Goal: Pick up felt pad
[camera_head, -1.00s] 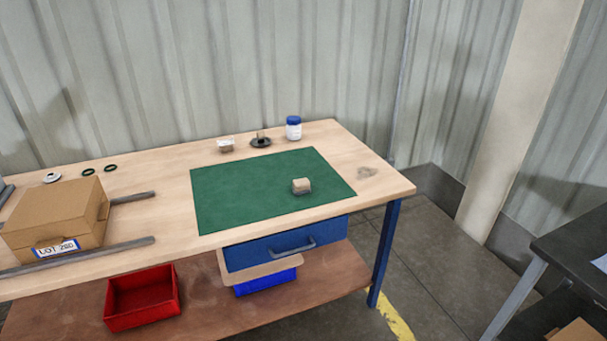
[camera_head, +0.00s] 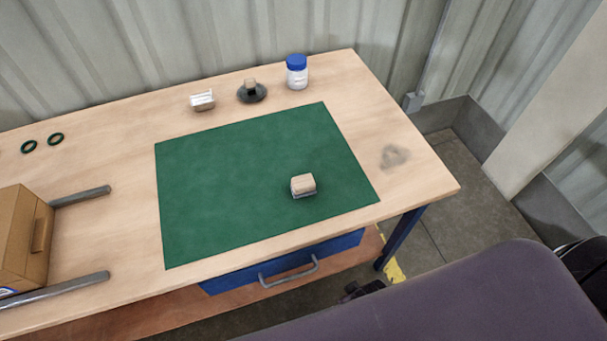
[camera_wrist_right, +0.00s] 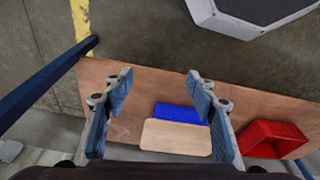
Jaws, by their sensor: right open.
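A small beige block (camera_head: 303,184) with a thin grey base sits on the green mat (camera_head: 220,200), right of its middle. It looks like the felt pad, but I cannot tell for sure. My right gripper (camera_wrist_right: 158,82) is open and empty in the right wrist view, its two fingers apart above the lower shelf. It is away from the block, which that view does not show. In the head view my right arm covers the lower right. My left gripper is not in view.
Behind the mat stand a small white-wrapped item (camera_head: 202,100), a dark round holder (camera_head: 251,92) and a blue-capped jar (camera_head: 297,74). A cardboard box (camera_head: 22,240) and metal rails are at left. The lower shelf (camera_wrist_right: 125,80) holds a blue bin (camera_wrist_right: 180,113) and red bin (camera_wrist_right: 270,138).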

